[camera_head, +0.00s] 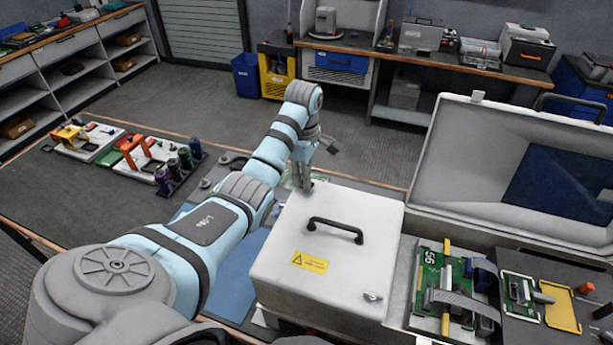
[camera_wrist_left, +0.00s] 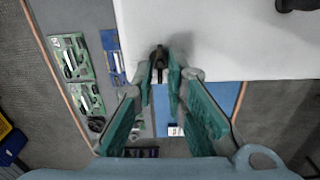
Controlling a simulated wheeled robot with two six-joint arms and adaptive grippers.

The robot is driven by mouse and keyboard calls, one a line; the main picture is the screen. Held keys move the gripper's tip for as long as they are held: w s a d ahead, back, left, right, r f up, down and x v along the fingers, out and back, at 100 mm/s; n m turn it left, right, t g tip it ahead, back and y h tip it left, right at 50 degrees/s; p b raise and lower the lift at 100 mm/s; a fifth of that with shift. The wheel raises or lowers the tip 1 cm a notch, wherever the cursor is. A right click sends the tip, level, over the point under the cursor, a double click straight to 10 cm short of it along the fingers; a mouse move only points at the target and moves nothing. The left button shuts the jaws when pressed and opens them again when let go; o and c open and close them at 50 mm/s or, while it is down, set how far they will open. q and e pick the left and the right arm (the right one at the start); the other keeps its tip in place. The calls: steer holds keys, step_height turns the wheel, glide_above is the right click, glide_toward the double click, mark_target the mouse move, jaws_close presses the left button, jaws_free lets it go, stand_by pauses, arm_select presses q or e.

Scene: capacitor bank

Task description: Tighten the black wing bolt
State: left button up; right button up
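The white box (camera_head: 275,255) has a black handle (camera_head: 335,229) and a yellow warning label on its lid. In the left wrist view, the black wing bolt (camera_wrist_left: 160,58) stands at the edge of the white box (camera_wrist_left: 230,40). My left gripper (camera_wrist_left: 160,82) has its two green-padded fingers on either side of the bolt, with a narrow gap between the tips. I see no clear contact with the bolt. In the head view my left gripper (camera_head: 304,184) is at the far edge of the lid and largely hides the bolt. My right gripper is out of view.
A silver fastener (camera_head: 372,297) sits at the lid's near right corner. An open grey case (camera_head: 480,160) with circuit boards (camera_head: 440,285) stands to the right. Tool trays and dark cylinders (camera_head: 185,158) are on the mat at left. The lid around the handle is clear.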

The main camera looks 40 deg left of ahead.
arm_select(q)
steer(key=shift+m, duration=0.3)
jaws_close()
steer(key=m, duration=0.4)
steer(key=shift+w, duration=0.2)
steer(key=m, duration=0.5)
steer(key=shift+w+m, duration=0.2)
steer(key=shift+m, duration=0.2)
steer(key=m, duration=0.5)
steer(key=shift+w+d+m, duration=0.15)
steer(key=shift+m, duration=0.15)
steer(key=m, duration=0.4)
steer(key=shift+d+r, duration=0.1)
steer(key=shift+d, duration=0.05)
steer(key=o, duration=0.5)
jaws_free()
